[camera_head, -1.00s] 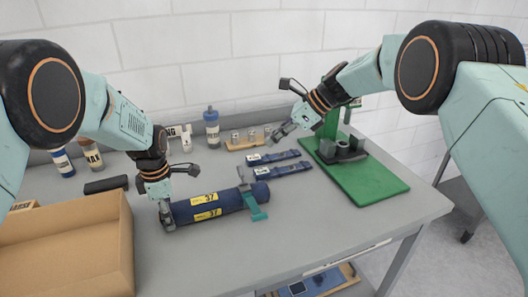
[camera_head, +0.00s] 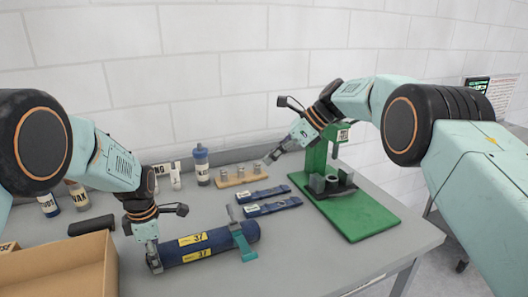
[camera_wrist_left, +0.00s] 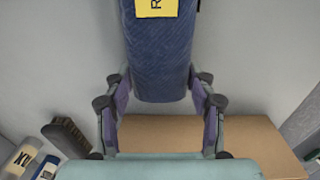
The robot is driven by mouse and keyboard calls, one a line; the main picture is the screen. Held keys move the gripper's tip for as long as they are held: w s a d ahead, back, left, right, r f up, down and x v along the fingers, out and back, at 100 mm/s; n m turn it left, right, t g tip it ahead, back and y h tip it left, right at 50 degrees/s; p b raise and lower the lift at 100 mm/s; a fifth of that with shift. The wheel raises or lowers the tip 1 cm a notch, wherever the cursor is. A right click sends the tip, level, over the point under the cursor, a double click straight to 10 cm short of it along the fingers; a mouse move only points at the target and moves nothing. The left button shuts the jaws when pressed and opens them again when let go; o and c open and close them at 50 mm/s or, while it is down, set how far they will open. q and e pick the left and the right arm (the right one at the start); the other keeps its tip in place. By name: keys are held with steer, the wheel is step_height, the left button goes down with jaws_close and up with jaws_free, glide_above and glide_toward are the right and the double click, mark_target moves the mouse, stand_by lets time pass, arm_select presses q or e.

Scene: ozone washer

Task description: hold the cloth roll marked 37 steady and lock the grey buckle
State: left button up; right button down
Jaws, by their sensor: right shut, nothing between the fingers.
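The dark blue cloth roll (camera_head: 212,243) with yellow labels marked 37 lies on the table; its end shows in the left wrist view (camera_wrist_left: 162,60). My left gripper (camera_head: 153,262) is at the roll's left end. The grey buckle (camera_head: 234,217) stands up at the roll's right part, above a teal strap piece (camera_head: 245,245). My right gripper (camera_head: 273,158) is shut and empty, raised above the table, behind and right of the roll.
Two flat blue strips (camera_head: 268,201) lie behind the roll. A green press (camera_head: 345,205) stands at right. A wooden block with metal pieces (camera_head: 240,177) and a blue-capped bottle (camera_head: 201,165) are at the back. A cardboard box (camera_head: 65,265) is at front left.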

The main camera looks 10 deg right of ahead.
arm_select(q)
steer(key=o, duration=0.5)
steer(key=shift+o, duration=0.2)
step_height(320, 180, up, 12)
steer(key=shift+s, duration=0.3)
stand_by(0.3)
steer(key=f, duration=1.2)
steer(key=shift+w, duration=0.25)
arm_select(e)
steer(key=shift+s+a+f, duration=0.15)
steer(key=shift+a+f, duration=0.1)
steer(key=shift+f, duration=0.05)
steer(key=shift+d+r, duration=0.1)
